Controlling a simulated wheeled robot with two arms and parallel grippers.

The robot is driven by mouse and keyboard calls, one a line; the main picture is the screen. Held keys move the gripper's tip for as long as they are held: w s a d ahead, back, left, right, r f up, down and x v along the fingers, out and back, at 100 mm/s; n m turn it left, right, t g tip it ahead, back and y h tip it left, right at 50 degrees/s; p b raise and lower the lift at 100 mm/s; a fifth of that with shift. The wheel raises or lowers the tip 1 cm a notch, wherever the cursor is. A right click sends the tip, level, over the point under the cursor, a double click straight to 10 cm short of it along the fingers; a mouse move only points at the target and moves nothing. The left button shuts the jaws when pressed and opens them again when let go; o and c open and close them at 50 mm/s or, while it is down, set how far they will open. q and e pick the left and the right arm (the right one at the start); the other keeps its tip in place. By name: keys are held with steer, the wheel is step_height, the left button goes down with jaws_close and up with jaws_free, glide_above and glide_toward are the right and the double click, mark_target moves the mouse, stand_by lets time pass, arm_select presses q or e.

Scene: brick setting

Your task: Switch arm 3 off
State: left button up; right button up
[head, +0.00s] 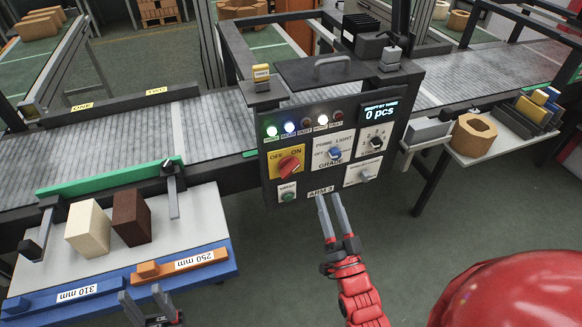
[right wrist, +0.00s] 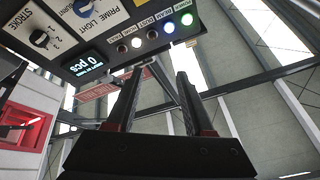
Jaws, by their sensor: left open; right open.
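A dark control panel (head: 330,120) stands in the middle of the head view, with an "ARM 3" label (head: 321,191) at its bottom edge. A red rotary switch (head: 288,166) sits on a yellow plate reading "ON" at lower left; its exact setting is unclear. To its right are a blue "PRIME LIGHT GRADE" knob (head: 335,153), a dark knob (head: 376,142) and a small pale lever switch (head: 366,175). My right gripper (head: 332,202) is open and empty, just below the label. In the right wrist view its fingers (right wrist: 157,85) are apart, below the panel. My left gripper (head: 143,297) is open and empty at the bottom left.
A green push button (head: 288,195) is under the red switch. Lit lamps (head: 290,127) and a "0 pcs" display (head: 378,112) are above. A conveyor (head: 110,130) runs behind. A side table (head: 200,215) holds a pale block (head: 88,229) and a brown block (head: 131,218).

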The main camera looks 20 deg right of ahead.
step_height(320, 180, down, 5)
steer(key=a+m+g+y, duration=0.1)
steer(key=a+m+g, duration=0.15)
steer(key=g, duration=0.25)
steer(key=p, duration=0.4)
glide_toward(292, 172)
steer(key=w, duration=0.8)
steer(key=shift+w+p, duration=0.35)
steer(key=shift+w, duration=0.5)
steer(key=shift+f, duration=0.1)
jaws_close()
